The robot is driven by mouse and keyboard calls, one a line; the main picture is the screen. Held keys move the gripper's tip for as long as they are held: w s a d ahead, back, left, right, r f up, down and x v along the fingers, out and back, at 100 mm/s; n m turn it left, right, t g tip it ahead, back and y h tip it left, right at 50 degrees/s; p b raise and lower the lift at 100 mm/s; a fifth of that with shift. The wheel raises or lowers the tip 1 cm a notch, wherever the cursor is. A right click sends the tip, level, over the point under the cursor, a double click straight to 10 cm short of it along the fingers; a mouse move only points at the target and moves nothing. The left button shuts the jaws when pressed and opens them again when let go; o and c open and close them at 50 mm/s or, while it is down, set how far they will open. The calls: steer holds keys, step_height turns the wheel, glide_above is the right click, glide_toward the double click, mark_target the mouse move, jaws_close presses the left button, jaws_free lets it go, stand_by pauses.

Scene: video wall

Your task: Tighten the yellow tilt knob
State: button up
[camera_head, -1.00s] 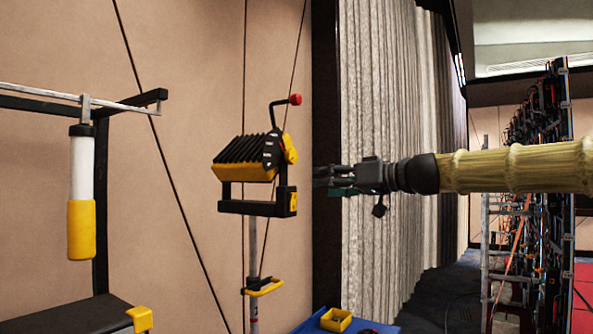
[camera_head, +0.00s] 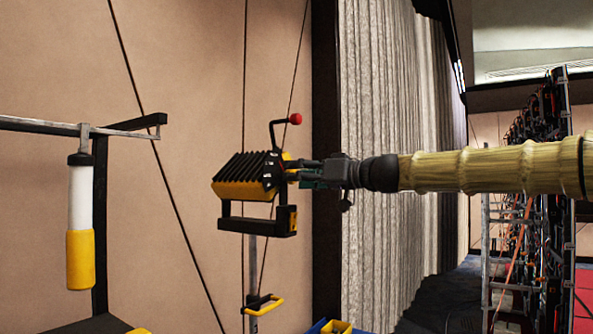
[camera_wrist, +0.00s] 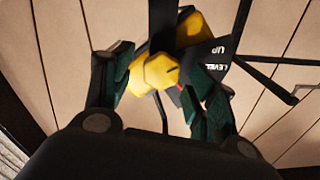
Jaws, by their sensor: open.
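The yellow tilt knob (camera_wrist: 156,72) shows in the wrist view between my two fingers, in front of a black plate lettered "LEVEL" and "UP" (camera_wrist: 220,60). My gripper (camera_wrist: 160,90) is open, with one green-padded finger on each side of the knob. I cannot tell whether either pad touches it. In the head view my gripper (camera_head: 292,171) is at the right side of the black and yellow finned lamp head (camera_head: 247,173) and hides most of the knob. The lamp head sits in a black yoke (camera_head: 255,225) on a grey pole.
A black crank with a red ball (camera_head: 295,119) rises just above my gripper. A white and yellow cylinder (camera_head: 80,220) hangs from a bar at left. A blue tray with a yellow box (camera_head: 336,328) is at the bottom.

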steer(key=shift+w+a, duration=0.25)
steer(key=shift+a, duration=0.3)
steer(key=c, duration=1)
steer(key=shift+c, duration=0.2)
